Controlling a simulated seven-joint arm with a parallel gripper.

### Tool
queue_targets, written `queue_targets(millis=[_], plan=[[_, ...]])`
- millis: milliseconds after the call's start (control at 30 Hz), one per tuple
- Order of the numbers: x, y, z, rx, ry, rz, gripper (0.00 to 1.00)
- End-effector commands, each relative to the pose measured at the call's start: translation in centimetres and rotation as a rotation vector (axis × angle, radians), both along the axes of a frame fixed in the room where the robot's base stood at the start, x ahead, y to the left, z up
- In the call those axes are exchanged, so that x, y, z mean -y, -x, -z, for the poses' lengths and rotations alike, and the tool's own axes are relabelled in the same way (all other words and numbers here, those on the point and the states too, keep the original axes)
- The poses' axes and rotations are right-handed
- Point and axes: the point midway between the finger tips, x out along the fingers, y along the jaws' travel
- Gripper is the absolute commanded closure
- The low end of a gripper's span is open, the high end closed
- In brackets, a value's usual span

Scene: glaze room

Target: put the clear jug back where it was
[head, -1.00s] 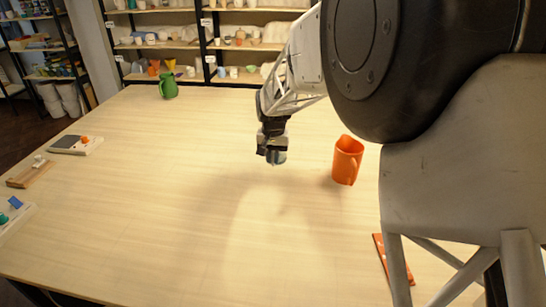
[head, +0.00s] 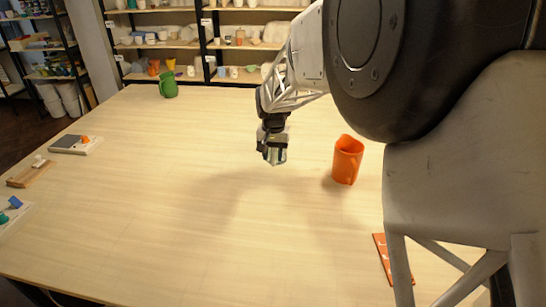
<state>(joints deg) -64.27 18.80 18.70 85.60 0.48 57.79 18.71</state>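My gripper (head: 274,156) hangs above the middle of the table, pointing down, to the left of the orange jug. Its fingertips are small and partly dark. A pale, glassy-looking patch shows at them, and I cannot tell whether it is part of the fingers or something clear between them. I cannot make out a clear jug standing anywhere on the visible table. My arm covers much of the right side and could hide things there.
An orange jug (head: 347,160) stands upright on the table (head: 200,220). A green jug (head: 168,84) stands at the far left edge. Small boards (head: 75,144) lie along the left edge, and an orange strip (head: 383,258) lies front right. The middle is clear.

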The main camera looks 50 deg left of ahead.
Motion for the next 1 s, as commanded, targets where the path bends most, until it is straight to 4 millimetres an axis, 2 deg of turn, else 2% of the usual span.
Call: queue_targets(millis=[600,800,1000], plan=[[-0.1,-0.1,-9.0,0.001,-0.002,0.0,0.62],[-0.1,-0.1,-10.6,0.0,0.0,0.0,0.62],[-0.1,-0.1,-11.0,0.0,0.0,0.0,0.62]])
